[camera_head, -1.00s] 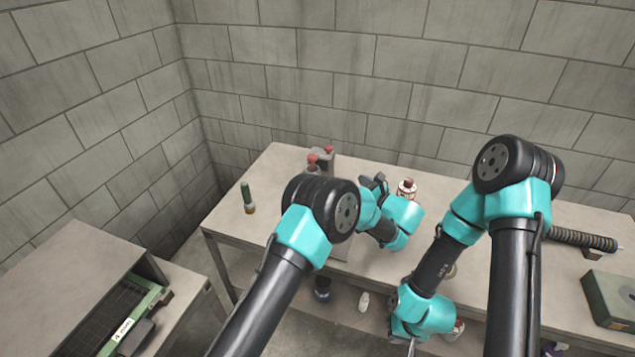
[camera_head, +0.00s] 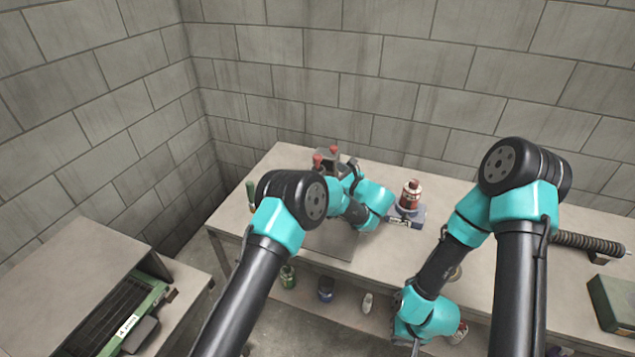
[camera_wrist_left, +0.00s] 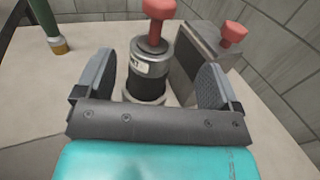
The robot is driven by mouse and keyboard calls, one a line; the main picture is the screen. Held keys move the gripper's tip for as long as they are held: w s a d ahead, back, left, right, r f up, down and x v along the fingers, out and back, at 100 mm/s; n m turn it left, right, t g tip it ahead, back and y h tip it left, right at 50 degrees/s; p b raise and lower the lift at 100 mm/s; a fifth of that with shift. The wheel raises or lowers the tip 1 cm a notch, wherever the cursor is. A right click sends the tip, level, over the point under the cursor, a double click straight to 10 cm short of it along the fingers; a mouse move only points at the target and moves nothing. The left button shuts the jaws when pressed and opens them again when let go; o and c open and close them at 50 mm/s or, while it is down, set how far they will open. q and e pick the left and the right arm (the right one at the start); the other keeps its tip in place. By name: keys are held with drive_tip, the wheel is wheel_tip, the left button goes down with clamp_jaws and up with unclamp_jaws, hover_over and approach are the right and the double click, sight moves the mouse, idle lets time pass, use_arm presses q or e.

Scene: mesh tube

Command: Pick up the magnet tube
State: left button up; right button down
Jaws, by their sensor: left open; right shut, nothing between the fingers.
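A dark metal cylinder (camera_wrist_left: 150,68) with a label and a red knob on top stands upright in the left wrist view. It seems to be the magnet tube, but I cannot be sure. Its red knob also shows in the head view (camera_head: 318,162); much of its body is hidden there. My left gripper (camera_wrist_left: 158,72) is open, with one finger on each side of the cylinder in the picture. I cannot tell whether they touch it. In the head view my left gripper (camera_head: 350,172) is over the table's back part. My right gripper (camera_head: 415,347) is shut and empty at the bottom, low in front of the table.
A grey block (camera_wrist_left: 203,58) with another red knob stands right behind the cylinder. A green tube with a yellow base (camera_wrist_left: 46,22) stands to the left. A red-and-white bottle (camera_head: 411,195) stands on a small grey box (camera_head: 407,217). A ribbed black rod (camera_head: 588,242) lies at right.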

sight(319, 167)
use_arm(q)
drive_tip(key=shift+w+a, duration=0.45)
drive_tip(key=shift+s+a+x, duration=0.1)
drive_tip(key=shift+s+x, duration=0.05)
drive_tip(key=shift+x, duration=1.15)
drive_tip(key=shift+s+a+x, duration=0.1)
drive_tip(key=shift+a+x, duration=0.05)
drive_tip(key=shift+x, duration=1.15)
drive_tip(key=shift+c, duration=0.3)
drive_tip(key=c, duration=1.4)
drive_tip(key=shift+r, duration=0.1)
drive_tip(key=shift+r, duration=0.1)
